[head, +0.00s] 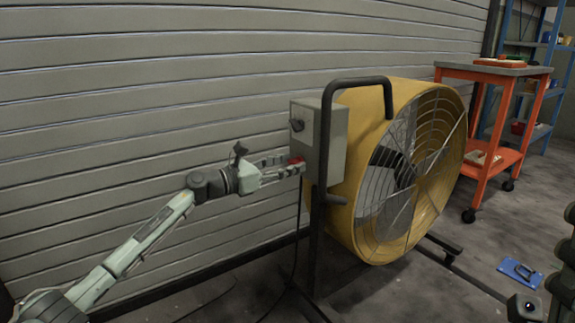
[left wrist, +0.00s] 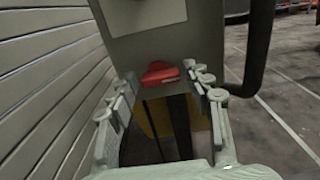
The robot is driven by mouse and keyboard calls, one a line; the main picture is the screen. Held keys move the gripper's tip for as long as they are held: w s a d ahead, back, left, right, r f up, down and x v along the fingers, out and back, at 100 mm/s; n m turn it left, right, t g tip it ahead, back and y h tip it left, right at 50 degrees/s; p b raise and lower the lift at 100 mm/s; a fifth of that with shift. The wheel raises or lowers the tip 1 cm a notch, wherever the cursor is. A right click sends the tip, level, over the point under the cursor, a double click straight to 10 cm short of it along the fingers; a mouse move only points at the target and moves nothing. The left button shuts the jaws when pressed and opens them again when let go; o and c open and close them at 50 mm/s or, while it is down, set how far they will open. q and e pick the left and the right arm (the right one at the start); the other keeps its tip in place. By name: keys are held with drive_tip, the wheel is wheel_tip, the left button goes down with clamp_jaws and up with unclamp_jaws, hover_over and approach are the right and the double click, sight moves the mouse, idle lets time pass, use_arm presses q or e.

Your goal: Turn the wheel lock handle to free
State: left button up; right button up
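A red handle (left wrist: 160,73) sits at the lower edge of a grey box (left wrist: 150,42) in the left wrist view; I take it for the lock handle. In the head view only a small red part (head: 296,160) of it shows, at the left side of the grey box (head: 327,140) on the fan's stand. My left gripper (head: 288,166) reaches in from the left to the box. In the left wrist view my left gripper (left wrist: 165,84) is open, with one finger on each side of the red handle and gaps between. My right gripper's fingers are not visible.
A large yellow drum fan (head: 350,215) stands behind the box, with a dark bent tube (head: 357,82) over it. A slatted wall (head: 150,90) runs close behind my left arm. An orange cart (head: 490,105) stands at the right; a blue object (head: 520,271) lies on the floor.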

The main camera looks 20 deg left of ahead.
use_arm(q)
drive_tip(key=c, duration=0.8)
drive_tip(key=shift+o, duration=0.2)
